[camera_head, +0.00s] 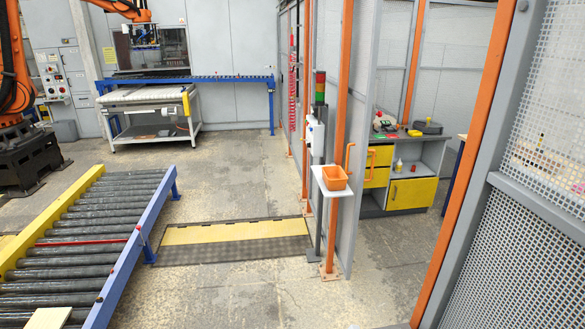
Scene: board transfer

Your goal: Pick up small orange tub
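The small orange tub (334,177) sits on a small white shelf (321,185) on a post, right of the picture's middle. It is upright, and its open top faces up. An orange bar handle stands just behind it to the right. Neither of my grippers shows in the head view, so nothing of mine is near the tub.
A roller conveyor (86,230) with blue and yellow rails fills the left. A yellow and dark floor mat (234,240) lies before the shelf. Mesh fence panels (511,230) stand at the right. A yellow-fronted cabinet (411,193) stands beyond. Bare floor lies in front.

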